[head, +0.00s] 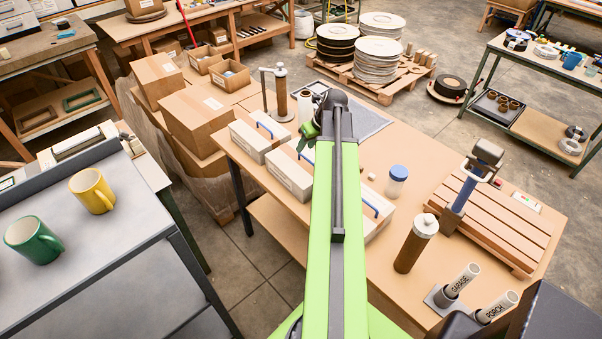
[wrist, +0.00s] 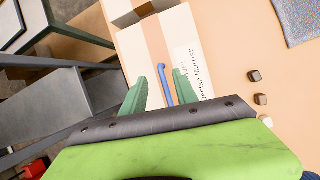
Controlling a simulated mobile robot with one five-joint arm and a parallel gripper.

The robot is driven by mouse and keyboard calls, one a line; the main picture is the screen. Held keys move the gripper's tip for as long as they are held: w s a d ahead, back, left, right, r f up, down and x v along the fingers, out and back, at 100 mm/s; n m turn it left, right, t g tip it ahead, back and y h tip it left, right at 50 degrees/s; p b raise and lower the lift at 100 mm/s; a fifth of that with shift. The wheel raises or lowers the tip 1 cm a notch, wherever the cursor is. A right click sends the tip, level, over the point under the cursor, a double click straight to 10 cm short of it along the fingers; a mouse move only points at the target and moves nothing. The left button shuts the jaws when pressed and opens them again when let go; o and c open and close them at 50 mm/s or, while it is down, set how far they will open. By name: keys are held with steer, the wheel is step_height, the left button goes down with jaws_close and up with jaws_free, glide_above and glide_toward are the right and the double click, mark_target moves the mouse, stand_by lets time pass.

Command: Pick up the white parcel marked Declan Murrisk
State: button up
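The white parcel marked Declan Murrisk (wrist: 151,52) lies below my gripper in the wrist view, with brown tape, a printed label and a blue handle (wrist: 168,88). The name is legible only in this view. In the head view it appears to be the middle white parcel (head: 286,172), partly hidden by my arm. My gripper (wrist: 160,77) is open, its green fingers spread on either side of the blue handle. I cannot tell how far above the handle they are. In the head view my gripper (head: 309,135) is mostly hidden behind my arm.
Another white parcel (head: 248,138) stands close behind, and a third (head: 377,222) shows right of my arm. A blue-lidded jar (head: 397,181) and brown cylinder (head: 411,250) stand on the table. Small blocks (wrist: 260,99) lie right of the marked parcel. A grey mat (head: 371,124) lies behind.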

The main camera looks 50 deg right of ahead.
mark_target(300, 165)
steer(key=b+x, duration=0.4)
steer(key=x, duration=0.1)
steer(key=shift+d+f, duration=0.1)
steer(key=shift+f, duration=0.05)
steer(key=shift+c, duration=0.4)
jaws_close()
stand_by(0.7)
